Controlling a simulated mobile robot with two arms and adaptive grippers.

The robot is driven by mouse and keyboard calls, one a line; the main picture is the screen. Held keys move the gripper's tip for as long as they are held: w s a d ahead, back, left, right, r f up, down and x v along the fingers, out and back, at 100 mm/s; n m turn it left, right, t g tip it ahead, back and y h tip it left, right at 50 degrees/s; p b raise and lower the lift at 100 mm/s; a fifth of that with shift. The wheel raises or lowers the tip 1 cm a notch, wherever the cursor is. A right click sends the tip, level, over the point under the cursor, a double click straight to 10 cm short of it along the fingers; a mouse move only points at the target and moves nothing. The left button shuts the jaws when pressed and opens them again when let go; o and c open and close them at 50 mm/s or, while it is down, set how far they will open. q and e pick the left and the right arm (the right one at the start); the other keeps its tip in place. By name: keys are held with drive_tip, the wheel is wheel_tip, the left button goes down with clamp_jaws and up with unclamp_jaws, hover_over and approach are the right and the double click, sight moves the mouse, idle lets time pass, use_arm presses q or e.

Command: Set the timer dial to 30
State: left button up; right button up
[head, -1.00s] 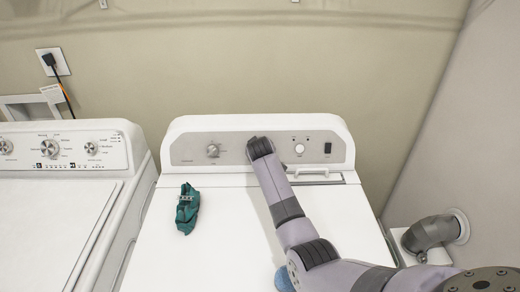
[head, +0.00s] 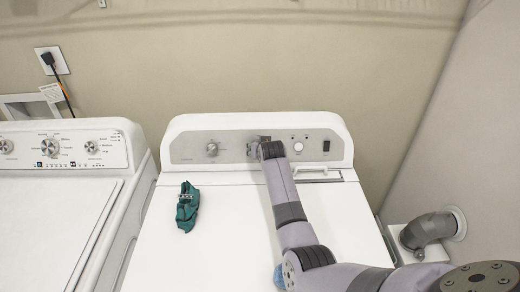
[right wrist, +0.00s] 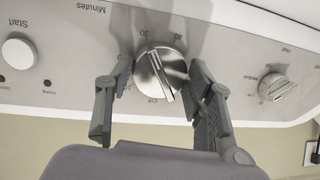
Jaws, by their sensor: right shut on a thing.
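The silver timer dial (right wrist: 160,72) is on the dryer's control panel, seen upside down in the right wrist view. Its raised ridge runs from upper left to lower right, with its lower end near the "Off" mark. The labels 30 and 40 show above it. My right gripper (right wrist: 163,75) has one finger on each side of the dial and is shut on it. In the head view my right gripper (head: 258,147) is at the panel and mostly hides the dial. My left gripper is not in view.
A second knob (head: 212,149) and a white start button (head: 298,147) flank the timer dial. A green cloth (head: 187,207) lies on the dryer top (head: 165,255). A washer (head: 60,210) stands at left. A grey vent pipe (head: 428,231) is at right.

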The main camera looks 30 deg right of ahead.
idle(0.5)
drive_tip(key=o, duration=1.2)
drive_tip(key=shift+c, duration=0.2)
drive_tip(key=v, duration=1.2)
